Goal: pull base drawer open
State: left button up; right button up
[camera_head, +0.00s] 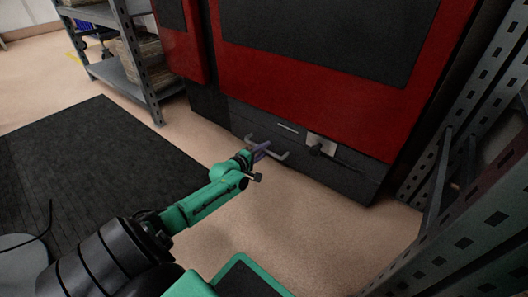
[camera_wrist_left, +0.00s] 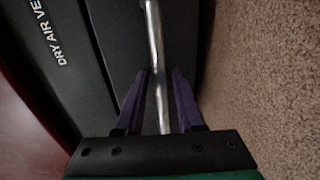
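The base drawer (camera_head: 225,113) is the dark front low on the red machine; I see no clear gap at its edges. Its pale bar handle (camera_head: 282,156) stands out from the front. My left gripper (camera_head: 263,148) is at this handle, with its purple fingers reaching it. In the left wrist view the metal bar (camera_wrist_left: 156,45) runs between the two fingers (camera_wrist_left: 160,78), with a narrow gap on each side, so the gripper looks open around it. White lettering (camera_wrist_left: 50,35) shows on the dark front there. My right gripper is not in view.
The red machine (camera_head: 280,75) rises above the drawer. A dark latch on a pale plate (camera_head: 322,146) sits right of the handle. Grey shelving stands at the right (camera_head: 440,190) and back left (camera_head: 140,80). A dark mat (camera_head: 100,160) lies left. The floor before the drawer is clear.

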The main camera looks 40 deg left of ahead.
pick_arm(q)
grip_shut()
dwell(1.2)
